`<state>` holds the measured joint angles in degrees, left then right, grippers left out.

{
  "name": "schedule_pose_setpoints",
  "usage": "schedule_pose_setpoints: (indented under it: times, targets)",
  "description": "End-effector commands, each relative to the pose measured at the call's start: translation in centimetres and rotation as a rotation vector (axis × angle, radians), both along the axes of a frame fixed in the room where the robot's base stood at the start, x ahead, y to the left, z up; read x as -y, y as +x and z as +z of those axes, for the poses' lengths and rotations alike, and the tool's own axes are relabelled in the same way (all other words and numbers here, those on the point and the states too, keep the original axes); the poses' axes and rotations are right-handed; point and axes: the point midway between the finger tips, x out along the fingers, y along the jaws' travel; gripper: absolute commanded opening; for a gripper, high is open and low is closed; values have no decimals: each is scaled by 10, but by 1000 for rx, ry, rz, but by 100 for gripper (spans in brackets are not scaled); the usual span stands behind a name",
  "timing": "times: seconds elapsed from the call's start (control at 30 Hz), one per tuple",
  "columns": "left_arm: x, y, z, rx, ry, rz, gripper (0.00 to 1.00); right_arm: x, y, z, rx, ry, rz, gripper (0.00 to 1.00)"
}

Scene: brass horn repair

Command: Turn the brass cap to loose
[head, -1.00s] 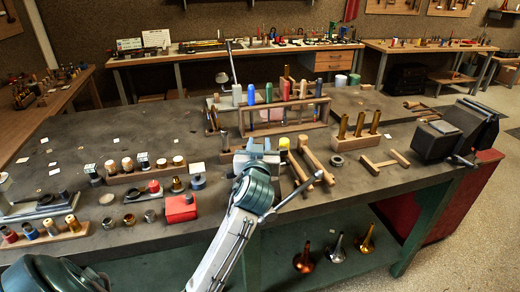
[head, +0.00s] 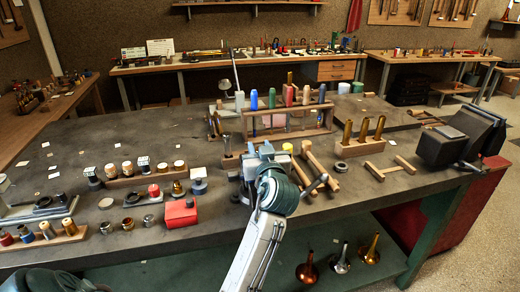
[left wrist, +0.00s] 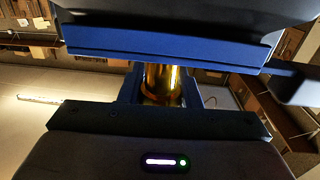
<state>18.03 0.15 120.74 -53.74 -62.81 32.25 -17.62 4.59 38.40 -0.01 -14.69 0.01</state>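My left gripper (head: 256,158) is over the near part of the workbench, left of the wooden mallets. In the left wrist view its two blue fingers (left wrist: 163,88) stand on either side of a shiny brass cylinder, the brass cap (left wrist: 162,80), and close against its sides. The ends of the cap are hidden by the gripper's own parts. In the head view the gripper and wrist cover the cap. My right gripper is not in view.
A wooden rack of coloured handles (head: 290,120) stands just behind the gripper. Wooden mallets (head: 318,165) lie close on its right, and a red box (head: 181,214) sits to its left. A dark vise (head: 450,145) is at the right end.

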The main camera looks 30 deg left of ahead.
Motion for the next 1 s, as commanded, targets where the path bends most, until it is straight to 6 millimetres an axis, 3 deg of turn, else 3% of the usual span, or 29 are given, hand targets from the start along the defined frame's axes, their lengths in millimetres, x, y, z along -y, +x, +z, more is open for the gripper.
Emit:
schedule_pose_setpoints:
  times: [0.03,0.1,0.13,0.63,1.0]
  targets:
    - [0,0,1,1,1,0,38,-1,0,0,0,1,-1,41]
    - [0,0,1,1,1,-1,52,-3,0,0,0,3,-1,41]
    - [0,0,1,1,1,-1,53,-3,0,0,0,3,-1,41]
    - [0,0,1,0,1,-13,53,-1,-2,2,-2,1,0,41]
    - [2,2,4,-3,6,-254,53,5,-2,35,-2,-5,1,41]
